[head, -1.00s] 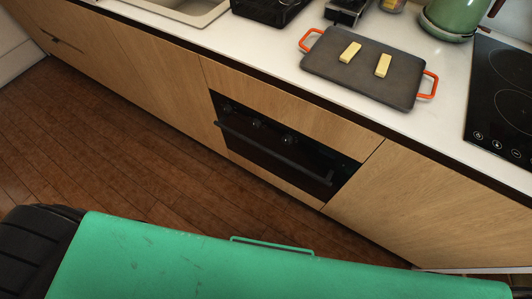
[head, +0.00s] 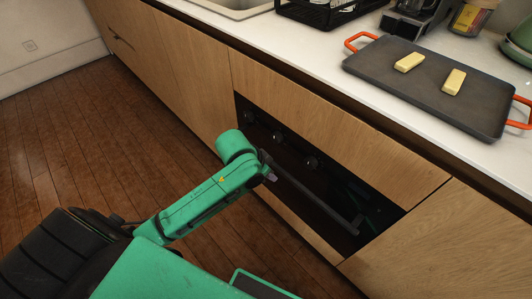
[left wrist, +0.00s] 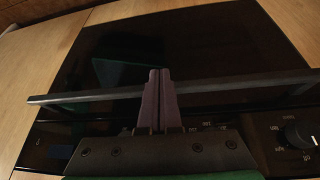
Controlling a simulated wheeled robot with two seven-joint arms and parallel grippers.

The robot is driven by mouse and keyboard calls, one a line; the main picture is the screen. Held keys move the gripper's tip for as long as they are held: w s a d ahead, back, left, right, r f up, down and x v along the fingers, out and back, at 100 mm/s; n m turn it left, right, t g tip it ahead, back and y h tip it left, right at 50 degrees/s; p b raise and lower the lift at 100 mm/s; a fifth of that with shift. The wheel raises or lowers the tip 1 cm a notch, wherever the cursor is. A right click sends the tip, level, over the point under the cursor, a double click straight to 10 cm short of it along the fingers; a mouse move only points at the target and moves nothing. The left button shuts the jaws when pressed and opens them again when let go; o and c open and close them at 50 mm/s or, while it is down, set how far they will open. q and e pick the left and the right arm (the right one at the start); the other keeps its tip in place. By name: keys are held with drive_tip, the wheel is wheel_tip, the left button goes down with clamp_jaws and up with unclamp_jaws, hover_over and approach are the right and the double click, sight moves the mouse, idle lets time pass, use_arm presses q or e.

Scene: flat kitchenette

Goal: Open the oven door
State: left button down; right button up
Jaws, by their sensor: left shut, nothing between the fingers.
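The oven (head: 350,190) is a black built-in unit in the wooden cabinet front, and its door (left wrist: 215,45) is shut. A dark bar handle (head: 318,200) runs across the door; it also shows as a long bar in the left wrist view (left wrist: 235,85). My left gripper (head: 270,177) is at the left end part of the handle in the head view. In the left wrist view its fingers (left wrist: 160,75) are together and empty, overlapping the bar near its middle. I cannot tell whether they touch it. My right gripper is in neither view.
Knobs (head: 277,137) sit along the oven's top panel; one shows close in the left wrist view (left wrist: 298,135). A grey tray (head: 430,95) with two yellow blocks lies on the counter above. The wooden floor (head: 90,150) at left is clear.

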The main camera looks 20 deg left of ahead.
use_arm(q)
drive_tip(key=shift+m, duration=0.5)
drive_tip(key=w+r, duration=0.3)
drive_tip(key=shift+a+r, duration=0.15)
drive_tip(key=shift+r, duration=0.15)
drive_tip(key=w+a+r+n+g+y, duration=0.15)
drive_tip(key=w+a+r, duration=0.3)
drive_tip(key=a, duration=0.45)
drive_tip(key=b+x, duration=0.2)
drive_tip(key=x, duration=0.7)
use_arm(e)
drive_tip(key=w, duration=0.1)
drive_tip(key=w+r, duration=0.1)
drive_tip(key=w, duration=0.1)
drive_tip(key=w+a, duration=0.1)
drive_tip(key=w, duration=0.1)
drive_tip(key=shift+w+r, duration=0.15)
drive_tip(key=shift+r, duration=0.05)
use_arm(q)
drive_tip(key=shift+d+n+t, duration=0.1)
drive_tip(key=shift+n+t, duration=0.15)
drive_tip(key=shift+t, duration=0.1)
